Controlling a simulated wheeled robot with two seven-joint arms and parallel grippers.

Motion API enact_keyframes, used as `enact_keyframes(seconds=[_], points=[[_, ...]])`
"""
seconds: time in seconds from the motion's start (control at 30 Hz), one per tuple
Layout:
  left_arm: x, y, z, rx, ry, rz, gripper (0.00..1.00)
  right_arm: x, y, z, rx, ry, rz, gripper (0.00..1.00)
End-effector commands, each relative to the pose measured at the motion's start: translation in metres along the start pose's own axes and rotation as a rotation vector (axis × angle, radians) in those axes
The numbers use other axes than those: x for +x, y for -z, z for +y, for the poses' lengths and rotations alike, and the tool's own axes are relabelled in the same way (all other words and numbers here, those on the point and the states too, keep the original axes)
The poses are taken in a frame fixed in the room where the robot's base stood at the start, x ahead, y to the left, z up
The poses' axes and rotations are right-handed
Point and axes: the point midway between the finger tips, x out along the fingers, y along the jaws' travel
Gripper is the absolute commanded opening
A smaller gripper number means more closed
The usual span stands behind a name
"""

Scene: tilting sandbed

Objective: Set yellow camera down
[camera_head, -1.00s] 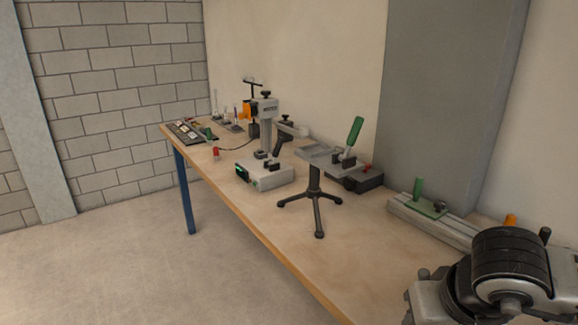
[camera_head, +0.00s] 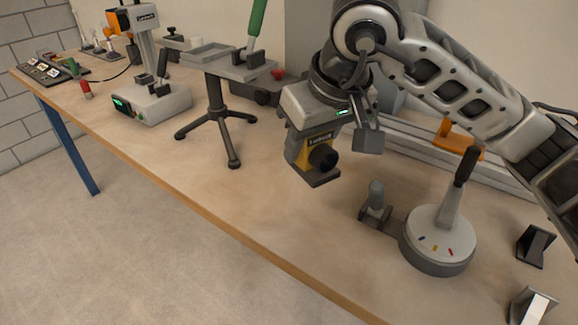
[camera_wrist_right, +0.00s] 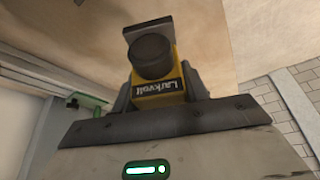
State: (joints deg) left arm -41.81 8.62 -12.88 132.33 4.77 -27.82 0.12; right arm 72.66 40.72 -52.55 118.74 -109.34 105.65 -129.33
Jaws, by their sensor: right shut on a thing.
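The yellow camera (camera_head: 318,153) has a dark round lens, a label and a dark plate at its bottom. My right gripper (camera_head: 326,140) comes down from above and is shut on it, over the middle of the table. The camera is upright; whether its plate touches the table I cannot tell. In the right wrist view the camera (camera_wrist_right: 158,68) sits between the fingers, lens and label showing. My left gripper is not in view.
Left of the camera stands a black tripod stand (camera_head: 217,112) with a grey tray top. At right are a round grey base with a lever (camera_head: 437,240) and small dark blocks (camera_head: 535,246). A grey rail (camera_head: 415,143) runs behind. The front table (camera_head: 240,195) is clear.

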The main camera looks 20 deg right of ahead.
Motion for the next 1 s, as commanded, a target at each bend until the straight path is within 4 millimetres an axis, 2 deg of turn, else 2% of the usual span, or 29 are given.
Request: enact_keyframes(seconds=[0.03,0.1,0.2,0.5,0.63,0.77,1.0], points=[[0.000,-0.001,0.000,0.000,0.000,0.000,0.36,0.014,0.003,-0.001,0.001,0.003,-0.004,0.08],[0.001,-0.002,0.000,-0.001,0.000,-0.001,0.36,0.030,0.008,-0.001,0.001,0.001,-0.003,0.08],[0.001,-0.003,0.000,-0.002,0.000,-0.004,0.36,0.047,0.014,-0.001,0.002,0.002,-0.001,0.08],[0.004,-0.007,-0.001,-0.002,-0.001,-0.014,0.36,0.075,0.022,-0.001,0.001,0.001,-0.001,0.08],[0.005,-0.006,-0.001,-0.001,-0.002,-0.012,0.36,0.093,0.014,-0.001,0.000,0.001,-0.001,0.08],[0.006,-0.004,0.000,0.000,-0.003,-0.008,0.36,0.101,0.011,-0.001,0.000,0.001,0.003,0.08],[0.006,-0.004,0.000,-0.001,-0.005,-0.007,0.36,0.101,0.011,-0.001,0.000,0.001,0.004,0.08]])
